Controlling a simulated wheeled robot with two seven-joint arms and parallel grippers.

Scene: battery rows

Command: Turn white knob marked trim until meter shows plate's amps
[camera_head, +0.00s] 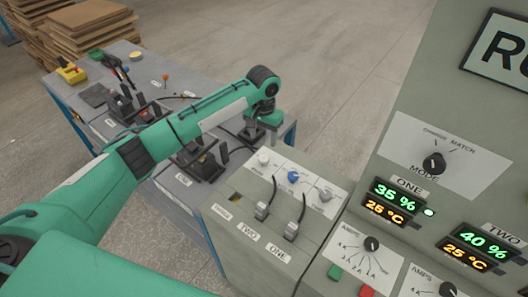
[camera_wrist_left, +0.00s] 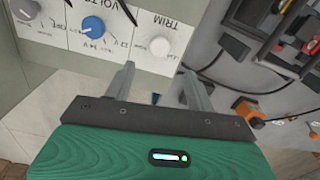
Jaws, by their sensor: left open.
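The white knob marked TRIM (camera_wrist_left: 159,47) sits on the pale panel at the top of the left wrist view. It also shows in the head view (camera_head: 264,157), at the panel's left end. My left gripper (camera_wrist_left: 157,74) is open and empty, with the knob ahead of its fingertips and apart from them in the picture. In the head view the gripper (camera_head: 252,132) is beyond the panel's far left corner, its fingers partly hidden. I cannot make out an amps meter or a rating plate with a readable value. My right gripper is not in view.
A blue knob (camera_wrist_left: 93,26) and a grey knob (camera_head: 326,194) share the panel. Two plugs with black cables (camera_head: 262,210) stand in front. The tall cabinet at right has a MODE knob (camera_head: 433,163) and displays reading 35 % and 40 %. A cluttered workbench (camera_head: 135,62) stands behind.

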